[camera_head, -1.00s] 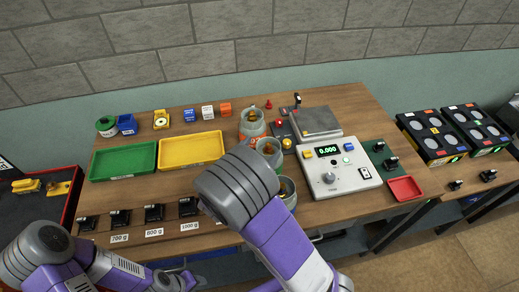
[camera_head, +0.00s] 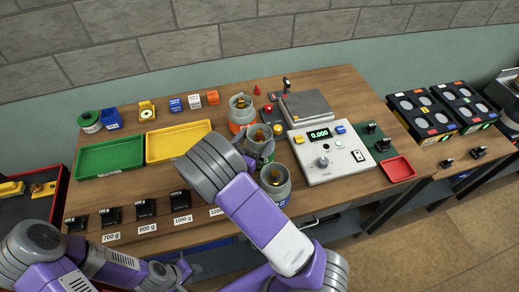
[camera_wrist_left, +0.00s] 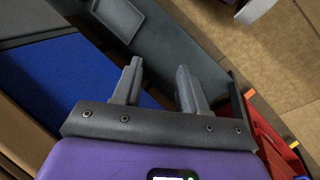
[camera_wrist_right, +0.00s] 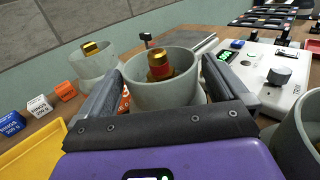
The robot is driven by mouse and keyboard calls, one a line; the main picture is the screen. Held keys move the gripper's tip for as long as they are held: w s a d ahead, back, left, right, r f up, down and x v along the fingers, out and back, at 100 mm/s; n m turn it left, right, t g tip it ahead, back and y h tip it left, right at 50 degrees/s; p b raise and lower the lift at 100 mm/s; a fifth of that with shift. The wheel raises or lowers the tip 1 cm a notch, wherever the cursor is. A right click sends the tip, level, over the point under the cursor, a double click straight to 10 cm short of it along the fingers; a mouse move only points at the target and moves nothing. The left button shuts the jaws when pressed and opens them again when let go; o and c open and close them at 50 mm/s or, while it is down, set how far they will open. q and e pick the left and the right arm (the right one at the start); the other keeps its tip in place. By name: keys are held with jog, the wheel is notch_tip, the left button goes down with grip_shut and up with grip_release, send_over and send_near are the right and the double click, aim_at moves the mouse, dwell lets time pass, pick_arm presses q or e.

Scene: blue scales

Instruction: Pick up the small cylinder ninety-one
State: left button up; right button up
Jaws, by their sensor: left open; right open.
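Three grey cups with small brass cylinders in them stand in a row on the table: a far cup (camera_head: 241,117), a middle cup (camera_head: 262,152) and a near cup (camera_head: 277,191). I cannot read the number ninety-one on any cylinder. In the right wrist view, a brass cylinder with a red band (camera_wrist_right: 160,68) stands in a cup (camera_wrist_right: 163,96) between my open right gripper's fingers (camera_wrist_right: 160,75). In the head view that gripper is mostly hidden behind its wrist, beside the middle cup. My left gripper (camera_wrist_left: 158,78) is open and empty, low at the table's front edge.
A green tray (camera_head: 111,169) and a yellow tray (camera_head: 178,155) lie left of my right arm. A scale with a display (camera_head: 330,152) and a red tray (camera_head: 398,169) are to the right. Black labelled items (camera_head: 146,208) line the front edge.

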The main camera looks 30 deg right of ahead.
aim_at(258, 136)
jog(key=shift+x, duration=1.6)
jog(key=shift+c, duration=0.3)
jog(key=c, duration=1.7)
jog(key=shift+o, duration=0.2)
jog(key=shift+w, duration=0.1)
